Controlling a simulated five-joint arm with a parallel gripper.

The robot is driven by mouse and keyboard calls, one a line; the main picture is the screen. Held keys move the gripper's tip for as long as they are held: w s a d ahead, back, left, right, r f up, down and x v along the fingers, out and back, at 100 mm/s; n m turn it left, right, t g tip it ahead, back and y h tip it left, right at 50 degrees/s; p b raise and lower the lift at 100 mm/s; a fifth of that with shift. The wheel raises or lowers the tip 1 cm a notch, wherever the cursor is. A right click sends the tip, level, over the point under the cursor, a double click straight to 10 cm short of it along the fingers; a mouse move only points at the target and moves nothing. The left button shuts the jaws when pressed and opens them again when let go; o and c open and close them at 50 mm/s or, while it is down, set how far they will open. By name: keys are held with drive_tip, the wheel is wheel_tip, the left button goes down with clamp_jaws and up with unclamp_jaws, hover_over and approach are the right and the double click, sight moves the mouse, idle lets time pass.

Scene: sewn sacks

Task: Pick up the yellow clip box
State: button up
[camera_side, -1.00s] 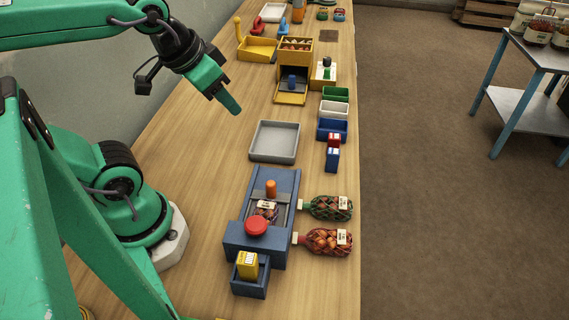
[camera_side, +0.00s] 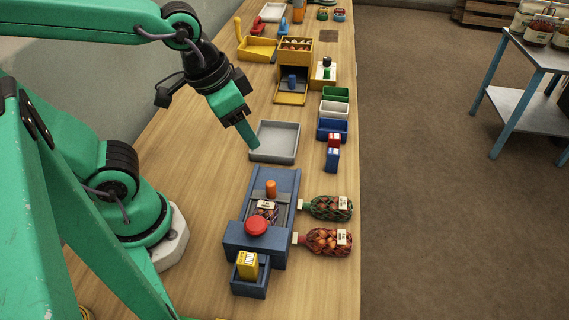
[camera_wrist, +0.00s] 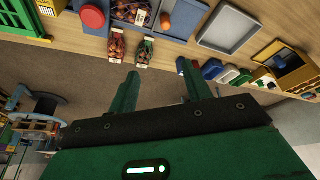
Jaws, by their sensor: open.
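The yellow clip box (camera_side: 247,265) stands in a small blue holder (camera_side: 249,288) at the front of the blue machine in the side view. In the wrist view the yellow box (camera_wrist: 46,4) shows at the top left, partly cut off by the frame edge. My green gripper (camera_side: 252,145) is above the bench near the grey tray, well behind and above the clip box. In the wrist view my gripper (camera_wrist: 162,88) has its two fingers wide apart with nothing between them.
The blue machine (camera_side: 285,185) has a red knob (camera_side: 256,225) and an orange peg. Two net sacks (camera_side: 328,242) lie to its right. A grey tray (camera_side: 291,127) lies behind it. Red and blue boxes (camera_side: 332,159) and several bins stand near the right bench edge.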

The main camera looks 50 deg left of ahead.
drive_tip(key=s+d+f+m+g, duration=0.2)
drive_tip(key=s+d+f+m, duration=0.15)
drive_tip(key=d, duration=0.45)
drive_tip(key=m+g+y, duration=0.1)
drive_tip(key=m+g, duration=0.1)
drive_tip(key=m, duration=0.1)
hover_over(248, 258)
wheel_tip(248, 258, down, 5)
drive_tip(key=shift+a+r, duration=0.1)
drive_tip(key=shift+a, duration=0.05)
drive_tip(key=shift+f, duration=1.35)
drive_tip(key=shift+f, duration=0.1)
drive_tip(key=shift+f, duration=2.5)
drive_tip(key=c, duration=1.1)
